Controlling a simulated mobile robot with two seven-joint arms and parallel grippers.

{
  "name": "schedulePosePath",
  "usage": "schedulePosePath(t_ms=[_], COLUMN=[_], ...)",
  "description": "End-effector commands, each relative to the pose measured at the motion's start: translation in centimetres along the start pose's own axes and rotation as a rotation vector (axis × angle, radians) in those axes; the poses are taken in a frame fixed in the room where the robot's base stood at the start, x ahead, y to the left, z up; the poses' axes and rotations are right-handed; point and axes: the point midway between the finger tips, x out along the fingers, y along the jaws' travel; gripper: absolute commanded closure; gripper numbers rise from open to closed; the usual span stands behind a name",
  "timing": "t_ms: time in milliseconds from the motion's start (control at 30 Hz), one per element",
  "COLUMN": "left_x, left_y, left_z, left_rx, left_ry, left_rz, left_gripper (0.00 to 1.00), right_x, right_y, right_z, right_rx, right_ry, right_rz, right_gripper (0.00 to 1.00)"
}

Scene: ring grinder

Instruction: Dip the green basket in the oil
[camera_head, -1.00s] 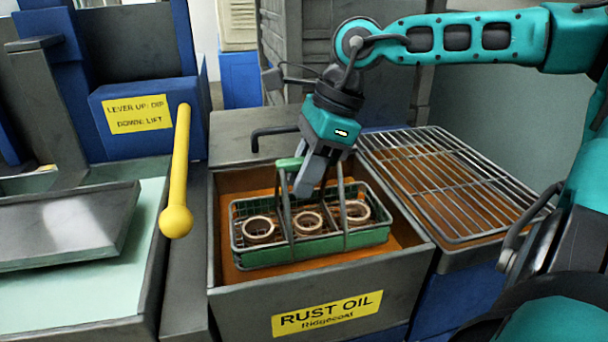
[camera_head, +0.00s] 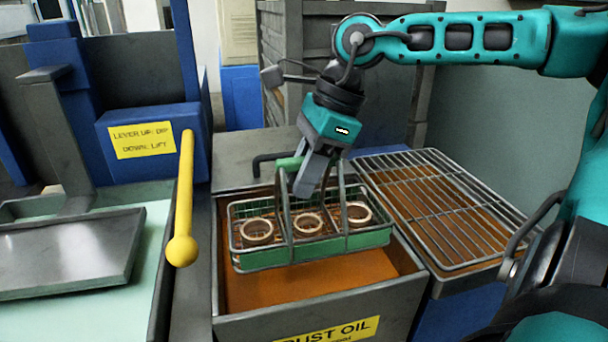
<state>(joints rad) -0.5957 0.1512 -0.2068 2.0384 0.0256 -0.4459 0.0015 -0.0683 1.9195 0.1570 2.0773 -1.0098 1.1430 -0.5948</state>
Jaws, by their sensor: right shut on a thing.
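The green basket (camera_head: 318,250) is a wire basket with green walls, holding three tan rings (camera_head: 308,224) in a row. My right gripper (camera_head: 303,182) is shut on the basket's handle from above. The basket hangs over the back part of the rust oil tank (camera_head: 398,285), roughly level, with brown-orange oil (camera_head: 300,285) showing in front of and below it. The basket's underside is hidden, so whether it touches the oil cannot be told. My left gripper is not in view.
A wire drain rack (camera_head: 440,205) over a brown tray stands right of the tank. Left of the tank are a yellow lever (camera_head: 185,200), its blue housing with a yellow label (camera_head: 142,140), and a tank of pale green liquid (camera_head: 110,310) with a grey plate (camera_head: 70,255).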

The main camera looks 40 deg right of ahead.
Motion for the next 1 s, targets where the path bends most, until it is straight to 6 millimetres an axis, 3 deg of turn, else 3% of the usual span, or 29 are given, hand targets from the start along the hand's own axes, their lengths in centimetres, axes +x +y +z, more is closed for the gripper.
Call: schedulePosePath(t_ms=[500,1000], left_x=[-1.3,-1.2], left_y=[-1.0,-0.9], left_z=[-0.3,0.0], left_rx=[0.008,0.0], left_ry=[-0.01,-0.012], left_rz=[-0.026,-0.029], left_gripper=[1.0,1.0], right_x=[-3.0,-3.3], right_y=[-0.1,0.0], right_z=[1.3,1.4], right_rx=[-0.001,-0.001], right_ry=[-0.004,-0.003], right_rz=[-0.003,-0.003], right_gripper=[1.0,1.0])
